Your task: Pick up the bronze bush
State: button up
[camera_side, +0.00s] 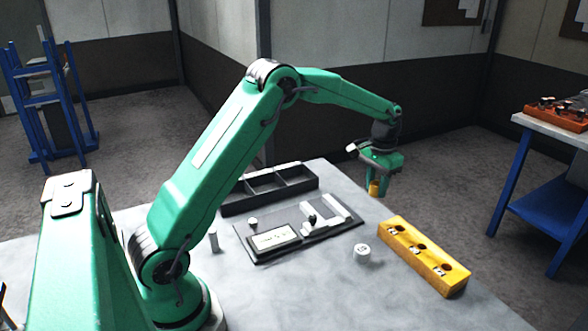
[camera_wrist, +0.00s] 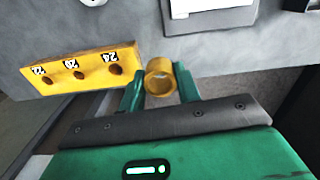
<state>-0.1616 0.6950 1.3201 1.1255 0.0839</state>
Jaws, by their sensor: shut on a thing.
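The bronze bush (camera_wrist: 161,79) is a golden-brown ring held between the two fingers of my gripper (camera_wrist: 160,88) in the wrist view. I see into its open bore from above. In the side view the bush (camera_side: 375,188) shows below my gripper (camera_side: 379,180), held in the air above the table's far right edge. My gripper is shut on the bush. The fingers partly hide its sides.
A yellow block (camera_side: 423,257) with several numbered holes lies at the table's right. A white round piece (camera_side: 362,253) sits left of it. A dark mat (camera_side: 262,257) carries several light parts. Behind it is a black divided tray (camera_side: 233,206). The front table is mostly bare.

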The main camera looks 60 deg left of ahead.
jog(key=shift+d+r, duration=0.15)
jog(key=shift+d, duration=0.1)
jog(key=shift+s, duration=0.1)
dwell(0.4)
jog(key=shift+s+r, duration=0.2)
jog(key=shift+s, duration=0.5)
jog(key=s+r, duration=0.1)
jog(key=s, duration=0.8)
jog(key=shift+s, duration=0.4)
send_over(321, 211)
notch_tip(321, 211, down, 7)
jog(key=shift+a, duration=0.15)
jog(key=shift+f, duration=2)
jog(key=shift+f, duration=0.15)
